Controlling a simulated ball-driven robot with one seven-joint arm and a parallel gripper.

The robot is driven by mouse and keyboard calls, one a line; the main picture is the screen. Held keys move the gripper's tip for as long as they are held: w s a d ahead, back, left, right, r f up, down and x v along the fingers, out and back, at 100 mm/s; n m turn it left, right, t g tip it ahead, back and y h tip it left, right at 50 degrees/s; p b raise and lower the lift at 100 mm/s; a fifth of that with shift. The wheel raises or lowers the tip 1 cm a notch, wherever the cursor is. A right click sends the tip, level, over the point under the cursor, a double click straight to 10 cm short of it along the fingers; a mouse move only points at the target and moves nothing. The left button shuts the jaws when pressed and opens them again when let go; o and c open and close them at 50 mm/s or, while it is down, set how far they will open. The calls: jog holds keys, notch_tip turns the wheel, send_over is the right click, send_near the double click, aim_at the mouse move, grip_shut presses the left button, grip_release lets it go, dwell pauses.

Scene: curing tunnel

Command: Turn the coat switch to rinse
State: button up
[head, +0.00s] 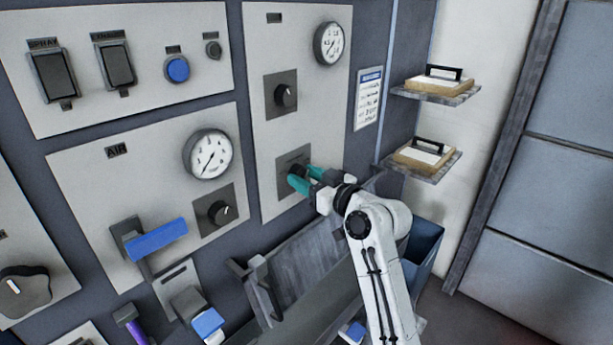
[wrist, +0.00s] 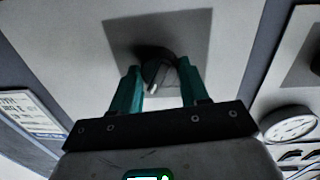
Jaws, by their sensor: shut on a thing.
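My gripper (head: 303,177) reaches a dark round knob (head: 297,168) on a dark square plate, low on the right-hand light panel. In the wrist view, the knob (wrist: 161,70) sits between the two teal fingers, and my gripper (wrist: 159,78) is shut on it. A pale line on the knob's grip bar is tilted a little from upright in that view. No readable label shows this knob as the coat switch, and no rinse mark can be read. In the head view the fingers hide part of the knob.
A similar knob (head: 286,95) and a gauge (head: 329,43) are above on the same panel. Left are another gauge (head: 208,154), another knob (head: 216,212) and a blue lever (head: 158,238). Two small shelves (head: 440,95) project at right. A grey tilted board (head: 310,262) lies below my gripper.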

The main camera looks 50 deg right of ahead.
jog(key=m+p, duration=0.2)
jog(key=m, duration=0.2)
jog(key=shift+r, duration=0.15)
jog(key=shift+m+p, duration=1)
jog(key=shift+m, duration=0.8)
jog(key=o, duration=1.1)
jog(key=shift+d, duration=0.1)
jog(key=shift+c, duration=0.2)
jog(key=shift+s+f, duration=0.2)
jog(key=shift+s, duration=0.3)
jog(key=s+b, duration=0.2)
jog(key=s, duration=0.7)
jog(key=shift+s+r+b, duration=0.3)
jog(key=shift+s+r, duration=0.05)
